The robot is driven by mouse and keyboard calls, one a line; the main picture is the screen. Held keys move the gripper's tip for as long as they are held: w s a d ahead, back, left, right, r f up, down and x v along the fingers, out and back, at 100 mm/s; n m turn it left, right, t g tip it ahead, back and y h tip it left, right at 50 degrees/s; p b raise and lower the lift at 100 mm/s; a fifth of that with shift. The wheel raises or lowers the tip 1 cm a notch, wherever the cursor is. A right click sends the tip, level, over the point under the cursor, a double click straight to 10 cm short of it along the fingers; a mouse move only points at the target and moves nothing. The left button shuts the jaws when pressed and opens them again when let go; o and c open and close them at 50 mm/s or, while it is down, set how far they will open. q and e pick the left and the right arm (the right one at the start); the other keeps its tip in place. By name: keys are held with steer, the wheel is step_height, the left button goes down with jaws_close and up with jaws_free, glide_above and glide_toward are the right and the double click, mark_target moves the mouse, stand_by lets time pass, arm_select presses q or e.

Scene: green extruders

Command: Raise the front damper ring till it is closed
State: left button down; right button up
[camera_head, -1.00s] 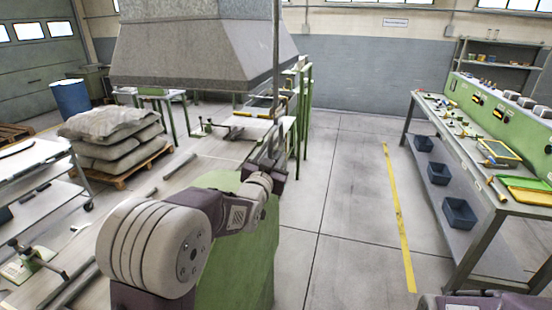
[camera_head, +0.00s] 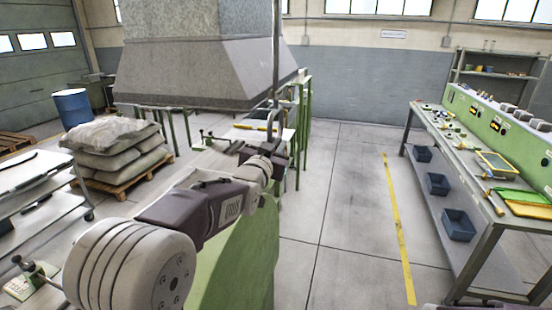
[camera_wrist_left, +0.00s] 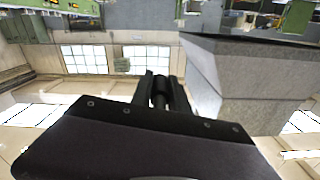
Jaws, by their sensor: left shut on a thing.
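The grey extraction hood (camera_head: 215,72) hangs at the upper left of the head view, and its side fills the right of the left wrist view (camera_wrist_left: 245,85). A thin pull rod (camera_head: 276,60) hangs upright before the hood's right-hand part. My left gripper (camera_head: 275,143) is at the lower end of this rod, just below the hood's lower edge. In the left wrist view its dark fingers (camera_wrist_left: 161,90) are close together, shut on the damper ring.
A green machine body (camera_head: 240,265) stands under my left arm. Stacked sacks (camera_head: 118,145) on a pallet and a blue drum (camera_head: 72,107) are at the left. A long workbench (camera_head: 480,165) is at the right. The floor between is clear.

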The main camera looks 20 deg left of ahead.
arm_select(q)
step_height(320, 180, up, 2)
arm_select(e)
steer(key=shift+r, duration=0.25)
arm_select(q)
steer(key=c, duration=1.3)
jaws_free()
steer(key=shift+s, duration=0.1)
steer(key=shift+f, duration=0.1)
steer(key=shift+s+f, duration=0.1)
steer(key=shift+s+f+b, duration=0.1)
steer(key=shift+s+b, duration=0.15)
steer(key=shift+b, duration=0.1)
steer(key=s+b, duration=0.3)
steer(key=s, duration=0.5)
steer(key=shift+s+a+b, duration=0.15)
steer(key=shift+s+b, duration=0.1)
steer(key=shift+b, duration=0.15)
arm_select(e)
step_height(320, 180, down, 4)
steer(key=shift+f, duration=0.2)
